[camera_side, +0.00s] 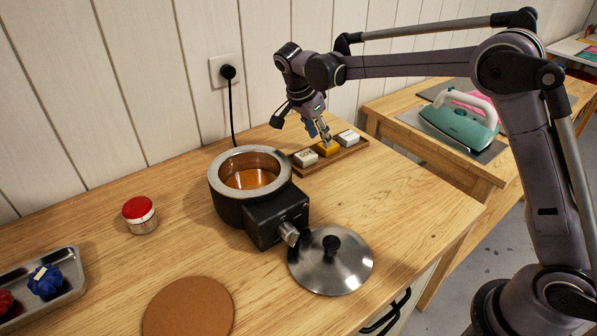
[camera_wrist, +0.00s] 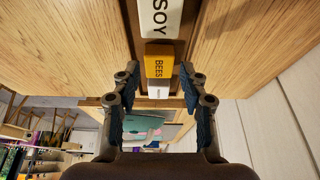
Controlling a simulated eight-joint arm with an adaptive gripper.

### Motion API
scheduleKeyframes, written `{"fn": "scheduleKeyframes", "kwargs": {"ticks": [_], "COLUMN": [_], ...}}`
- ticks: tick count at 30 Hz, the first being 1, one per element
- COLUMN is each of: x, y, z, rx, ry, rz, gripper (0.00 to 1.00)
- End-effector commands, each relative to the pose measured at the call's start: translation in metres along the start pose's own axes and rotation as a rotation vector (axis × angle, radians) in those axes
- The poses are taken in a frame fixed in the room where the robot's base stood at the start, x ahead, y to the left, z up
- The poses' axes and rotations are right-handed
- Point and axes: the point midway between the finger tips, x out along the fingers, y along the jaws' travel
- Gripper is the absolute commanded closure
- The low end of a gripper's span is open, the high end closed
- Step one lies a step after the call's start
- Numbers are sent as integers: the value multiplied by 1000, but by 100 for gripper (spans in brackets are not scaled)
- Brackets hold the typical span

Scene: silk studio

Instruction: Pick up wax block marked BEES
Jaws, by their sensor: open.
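The yellow wax block marked BEES (camera_wrist: 159,66) lies on a wooden tray between two pale blocks. In the side view the yellow block (camera_side: 325,149) shows in the middle of the tray (camera_side: 344,158), partly behind my fingers. My gripper (camera_side: 318,136) is just above it, pointing down. In the wrist view my gripper (camera_wrist: 160,80) is open, with one finger on each side of the yellow block. I cannot tell whether the fingers touch the block. Nothing is held.
A cream block marked SOY (camera_wrist: 161,16) and a white block (camera_side: 347,137) flank the yellow one. A melting pot (camera_side: 232,205) with amber liquid stands close to the tray, its lid (camera_side: 331,262) on the table. A red-capped jar (camera_side: 139,214) and cork mat (camera_side: 188,308) are farther left.

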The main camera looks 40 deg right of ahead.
Motion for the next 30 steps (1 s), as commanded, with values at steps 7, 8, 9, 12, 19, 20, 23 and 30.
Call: {"fn": "scheduleKeyframes", "kwargs": {"ticks": [7, 8, 9, 12, 19, 20, 23, 30], "x": [34, 36, 38, 41, 40, 40, 40, 40], "y": [1, 1, 1, 1, 1, 1, 1, 1], "z": [0, 0, 0, 0, 0, 0, 0, 0], "rx": [0, 0, 0, 0, -1, -1, -1, -1], "ry": [0, 0, 0, 0, 0, 0, 0, 0], "rz": [0, 0, 0, 0, 0, 0, 0, 0], "gripper": [57, 57, 57, 57, 74, 83, 92, 92]}}
